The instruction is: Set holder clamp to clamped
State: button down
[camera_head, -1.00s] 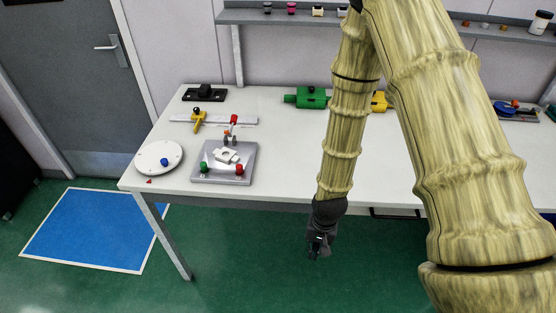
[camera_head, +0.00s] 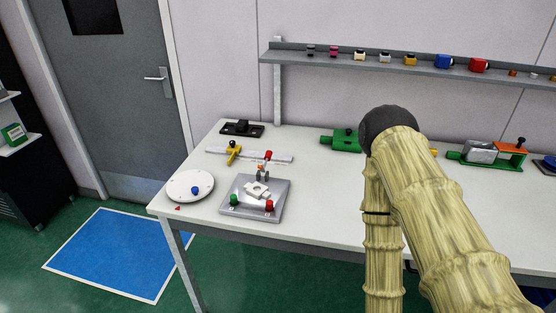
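A square grey metal plate (camera_head: 228,207) lies on the left part of the white table. A white bracket-like part (camera_head: 257,190) sits on it, with a green knob (camera_head: 234,200) and a red knob (camera_head: 269,205) in front. My gripper is out of view; my arm runs down past the bottom edge, right of the plate.
Left of the plate is a white disc (camera_head: 180,190) with a blue knob. Behind are a pale rail with a yellow clamp (camera_head: 233,152), a black device (camera_head: 242,129) and a green block (camera_head: 342,141). A shelf (camera_head: 420,66) runs along the wall.

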aim_at(268, 155)
jog(key=u, duration=2)
jog(key=k, duration=0.55)
jog(key=z, duration=1.35)
